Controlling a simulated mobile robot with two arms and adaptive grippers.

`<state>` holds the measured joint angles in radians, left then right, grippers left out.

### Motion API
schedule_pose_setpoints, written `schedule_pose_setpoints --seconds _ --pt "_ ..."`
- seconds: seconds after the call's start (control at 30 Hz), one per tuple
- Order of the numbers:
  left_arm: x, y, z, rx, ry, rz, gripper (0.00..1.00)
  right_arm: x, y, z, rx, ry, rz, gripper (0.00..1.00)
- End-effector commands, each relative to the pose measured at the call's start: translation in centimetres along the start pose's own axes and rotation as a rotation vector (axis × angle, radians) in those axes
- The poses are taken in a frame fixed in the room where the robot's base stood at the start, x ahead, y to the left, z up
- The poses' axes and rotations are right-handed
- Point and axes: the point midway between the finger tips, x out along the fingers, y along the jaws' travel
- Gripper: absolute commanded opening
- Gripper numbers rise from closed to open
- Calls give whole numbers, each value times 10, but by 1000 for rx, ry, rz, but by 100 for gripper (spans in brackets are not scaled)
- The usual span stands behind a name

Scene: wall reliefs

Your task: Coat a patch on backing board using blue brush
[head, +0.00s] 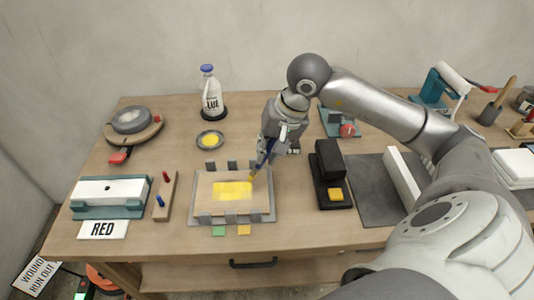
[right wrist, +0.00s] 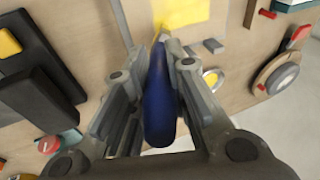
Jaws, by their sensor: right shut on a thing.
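My right gripper (head: 275,143) is shut on the blue brush (head: 263,158), whose blue handle fills the middle of the right wrist view (right wrist: 159,95). The brush slants down to the left. Its tip is at the right edge of a yellow patch (head: 232,190) on the backing board (head: 206,206); I cannot tell whether it touches. The board lies in a grey frame (head: 268,214) with several clips. The yellow patch also shows in the right wrist view (right wrist: 182,10). My left gripper is not in view.
A dish of yellow (head: 209,140) and a bottle labelled "LUE" (head: 210,95) stand behind the frame. A rack with red and blue pegs (head: 164,197) is to its left. A black block device (head: 331,172) is to its right. Bare table lies between them.

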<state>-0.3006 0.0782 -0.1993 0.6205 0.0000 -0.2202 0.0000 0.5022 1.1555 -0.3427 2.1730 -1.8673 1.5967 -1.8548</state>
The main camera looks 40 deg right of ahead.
Motion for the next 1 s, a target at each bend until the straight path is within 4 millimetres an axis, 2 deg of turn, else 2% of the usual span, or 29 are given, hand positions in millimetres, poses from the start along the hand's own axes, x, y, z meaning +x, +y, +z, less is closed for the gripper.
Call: schedule_pose_setpoints --seconds 0.1,0.5,1.0 --pt "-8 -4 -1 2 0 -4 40 -14 -2 -3 4 5 1 0" --pt "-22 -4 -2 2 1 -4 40 -46 -6 -6 14 7 3 0" --pt "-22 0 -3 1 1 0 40 -47 -6 -6 16 7 3 0"
